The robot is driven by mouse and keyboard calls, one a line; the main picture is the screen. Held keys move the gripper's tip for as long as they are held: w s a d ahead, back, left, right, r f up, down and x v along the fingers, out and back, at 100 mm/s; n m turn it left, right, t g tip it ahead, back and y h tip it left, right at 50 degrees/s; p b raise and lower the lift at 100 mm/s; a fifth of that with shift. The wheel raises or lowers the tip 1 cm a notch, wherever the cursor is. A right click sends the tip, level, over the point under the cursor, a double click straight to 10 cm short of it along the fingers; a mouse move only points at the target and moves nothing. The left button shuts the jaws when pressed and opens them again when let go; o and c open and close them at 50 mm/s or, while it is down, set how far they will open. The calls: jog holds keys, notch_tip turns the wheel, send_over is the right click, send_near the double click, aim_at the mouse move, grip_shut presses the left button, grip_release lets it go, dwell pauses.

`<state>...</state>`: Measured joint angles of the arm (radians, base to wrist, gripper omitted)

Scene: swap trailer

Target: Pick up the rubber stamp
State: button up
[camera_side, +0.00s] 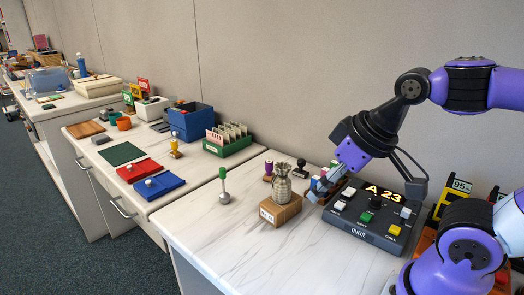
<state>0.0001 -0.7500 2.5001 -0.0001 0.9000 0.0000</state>
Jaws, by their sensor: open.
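A small dark-handled object (301,168) that looks like a rubber stamp stands upright behind the metal pineapple, near the wall side of the near counter. A purple-topped piece (268,170), also stamp-like, stands left of the pineapple. I cannot tell for sure which is the rubber stamp. My gripper (318,187) is open, angled down to the left, just right of the pineapple and close to the dark-handled object. Small coloured items near the fingers are partly hidden, and I see nothing clearly held.
The metal pineapple (282,183) stands on a wooden block (280,210) close to my gripper. A queue display box (352,230) with buttons lies below my wrist. A green-topped metal piece (223,185) stands further left. The counter's front left (225,245) is clear.

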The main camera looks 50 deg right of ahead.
jog(key=shift+o, duration=0.7)
jog(key=g, duration=0.1)
send_over(301, 167)
jog(key=s+d, duration=0.1)
jog(key=s, duration=0.4)
notch_tip(301, 167, down, 7)
jog(key=shift+n, duration=0.4)
jog(key=x, duration=0.5)
jog(key=shift+s+d+f, duration=0.1)
jog(key=shift+d, duration=0.05)
jog(key=x, duration=0.6)
jog(key=shift+w+a, duration=0.2)
jog(key=shift+w, duration=0.15)
grip_shut()
